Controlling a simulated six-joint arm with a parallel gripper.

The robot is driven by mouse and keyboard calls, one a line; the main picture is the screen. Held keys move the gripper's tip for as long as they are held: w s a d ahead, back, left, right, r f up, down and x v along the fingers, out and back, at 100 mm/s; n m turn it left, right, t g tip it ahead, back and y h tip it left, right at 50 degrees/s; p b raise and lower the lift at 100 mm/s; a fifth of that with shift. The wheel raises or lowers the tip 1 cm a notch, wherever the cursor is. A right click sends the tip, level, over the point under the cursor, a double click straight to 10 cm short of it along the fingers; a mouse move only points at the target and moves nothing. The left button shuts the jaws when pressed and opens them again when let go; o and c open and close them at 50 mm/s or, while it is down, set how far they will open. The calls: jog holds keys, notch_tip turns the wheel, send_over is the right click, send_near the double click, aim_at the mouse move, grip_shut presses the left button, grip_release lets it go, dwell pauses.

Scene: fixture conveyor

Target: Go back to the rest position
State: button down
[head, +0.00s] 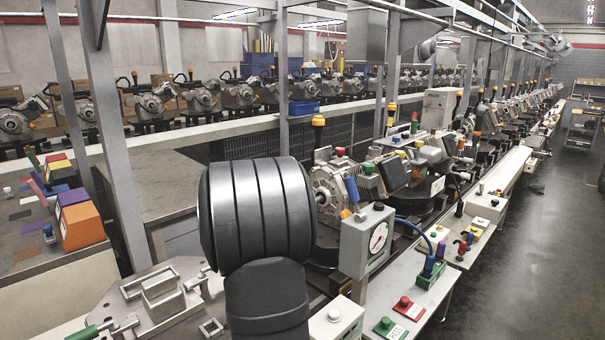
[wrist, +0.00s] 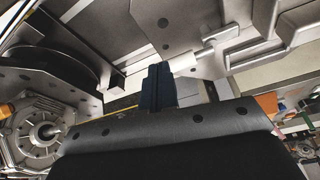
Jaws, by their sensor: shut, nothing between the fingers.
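My gripper (wrist: 157,84) shows in the wrist view as dark fingers closed together, with nothing held between them. It points toward a grey metal fixture plate (wrist: 215,22); I cannot tell the gap between them. In the head view my dark arm fills the middle front, and the gripper itself is hidden behind it.
The fixture plate (head: 165,300) lies at lower left. A round motor housing (head: 328,193) stands right of my arm; a gauge box (head: 367,240) is close by. Red (head: 404,304) and green (head: 384,326) button boxes sit on the front bench. The right aisle floor (head: 530,250) is clear.

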jog(key=w+a+f, duration=0.1)
jog(key=f, duration=0.1)
jog(key=w+a+f, duration=0.1)
jog(key=f, duration=0.1)
jog(key=w+a+f, duration=0.1)
jog(key=f, duration=0.2)
jog(key=shift+w+a, duration=0.15)
jog(key=shift+w+a+f, duration=0.1)
jog(key=shift+w+a, duration=0.35)
jog(key=shift+s, duration=0.1)
